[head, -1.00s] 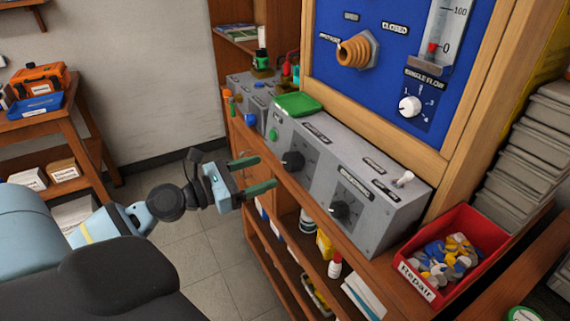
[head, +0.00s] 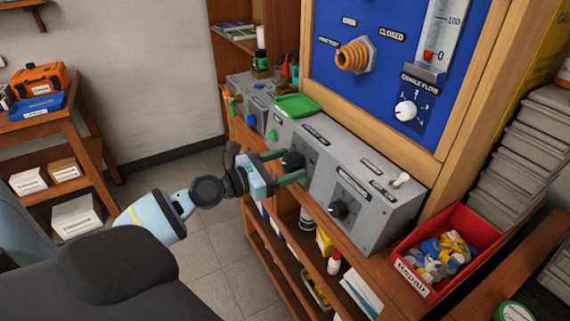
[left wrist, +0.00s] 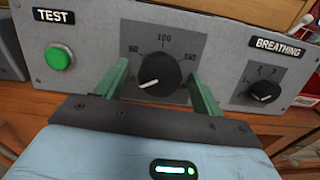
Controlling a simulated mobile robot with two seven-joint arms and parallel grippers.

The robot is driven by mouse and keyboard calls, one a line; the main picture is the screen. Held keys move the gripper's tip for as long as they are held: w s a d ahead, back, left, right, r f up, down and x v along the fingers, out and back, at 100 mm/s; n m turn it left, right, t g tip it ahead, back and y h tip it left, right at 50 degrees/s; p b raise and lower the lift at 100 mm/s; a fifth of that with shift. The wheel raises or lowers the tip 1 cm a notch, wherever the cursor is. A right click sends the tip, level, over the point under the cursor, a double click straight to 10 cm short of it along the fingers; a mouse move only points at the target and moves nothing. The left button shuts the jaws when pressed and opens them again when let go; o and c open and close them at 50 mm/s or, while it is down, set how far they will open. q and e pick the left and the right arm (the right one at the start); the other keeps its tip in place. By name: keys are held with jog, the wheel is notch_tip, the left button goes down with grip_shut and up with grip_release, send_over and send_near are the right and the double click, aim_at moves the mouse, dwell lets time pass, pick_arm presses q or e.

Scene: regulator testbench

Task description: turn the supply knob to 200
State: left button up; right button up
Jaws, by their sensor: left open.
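A black round knob with a white pointer line (left wrist: 160,72) sits on a dark dial plate with printed numbers, 100 at the top. Its pointer aims to the lower left. In the head view this knob (head: 291,160) is on the front of the grey console (head: 385,230). My left gripper (head: 289,165) is open, with one green finger on each side of the knob. In the left wrist view the fingers (left wrist: 160,86) stand apart from the knob, with a gap on both sides. The 200 mark cannot be made out. My right gripper is not in view.
A second black knob (left wrist: 264,91), labelled BREATHING, is to the right. A green TEST button (left wrist: 59,57) is to the left. A toggle switch (head: 401,180) and a green tray (head: 297,104) are on top of the console. A red bin (head: 447,252) stands at right.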

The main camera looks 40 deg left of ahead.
pick_arm(q)
jog(key=c, duration=1)
